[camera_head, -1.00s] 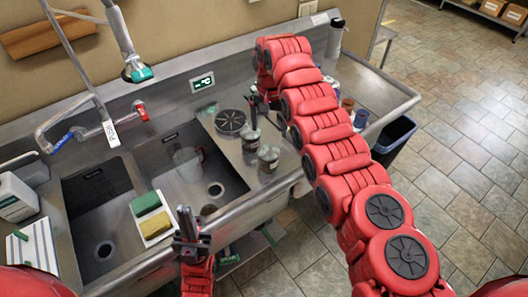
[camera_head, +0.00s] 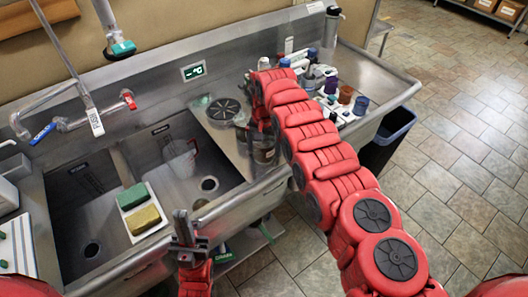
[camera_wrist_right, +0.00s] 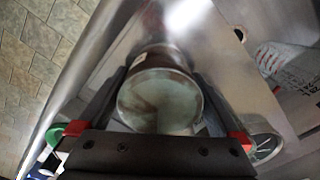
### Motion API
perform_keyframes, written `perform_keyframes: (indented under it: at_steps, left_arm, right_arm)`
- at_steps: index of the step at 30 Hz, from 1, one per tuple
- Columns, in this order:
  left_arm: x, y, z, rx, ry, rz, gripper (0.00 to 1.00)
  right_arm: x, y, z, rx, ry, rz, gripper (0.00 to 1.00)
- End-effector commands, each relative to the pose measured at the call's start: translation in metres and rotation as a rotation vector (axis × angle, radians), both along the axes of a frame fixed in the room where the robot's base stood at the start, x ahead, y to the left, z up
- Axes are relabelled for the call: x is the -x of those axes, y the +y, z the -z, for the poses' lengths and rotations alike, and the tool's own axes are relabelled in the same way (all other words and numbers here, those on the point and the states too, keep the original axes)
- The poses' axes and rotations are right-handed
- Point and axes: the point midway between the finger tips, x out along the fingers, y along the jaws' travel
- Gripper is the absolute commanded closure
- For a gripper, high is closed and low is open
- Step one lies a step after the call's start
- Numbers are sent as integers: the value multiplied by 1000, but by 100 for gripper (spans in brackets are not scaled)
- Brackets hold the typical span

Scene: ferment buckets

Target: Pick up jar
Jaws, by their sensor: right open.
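A glass jar (camera_head: 264,152) stands on the metal counter right of the sink basins, partly hidden by my right arm. In the right wrist view a jar (camera_wrist_right: 160,98) with a pale, cloudy round end fills the space between the fingers of my right gripper (camera_wrist_right: 160,80). That gripper is open, with one finger on each side of the jar; I cannot tell whether they touch it. In the head view my right gripper (camera_head: 260,128) is mostly hidden by its own arm. My left gripper (camera_head: 188,238) is in front of the sink's front edge, away from the jar; its jaw opening is unclear.
A dark round drain cover (camera_head: 223,110) lies behind the jar. A sponge tray (camera_head: 146,220) sits between the basins. Several bottles and cups (camera_head: 335,85) crowd the counter's right side. A dark bin (camera_head: 387,140) stands right of the counter.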

Motion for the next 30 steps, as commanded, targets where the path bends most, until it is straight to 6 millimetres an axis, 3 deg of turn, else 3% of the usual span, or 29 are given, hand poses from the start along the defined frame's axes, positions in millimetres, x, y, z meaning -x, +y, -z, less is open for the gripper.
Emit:
perform_keyframes:
  at_steps: [1, 8, 21, 30]
  left_arm:
    - [0, 0, 10, 0, 0, 0, 100]
    - [0, 0, 7, 0, 0, 0, 100]
    - [0, 0, 7, 0, 0, 0, 100]
    - [0, 0, 7, 0, 0, 0, 100]
  right_arm:
    - [0, 0, 10, 0, 0, 0, 0]
    - [0, 0, 8, -1, -1, 0, 0]
    - [0, 0, 8, 0, -2, 0, 77]
    - [-1, 0, 7, -1, -1, 0, 79]
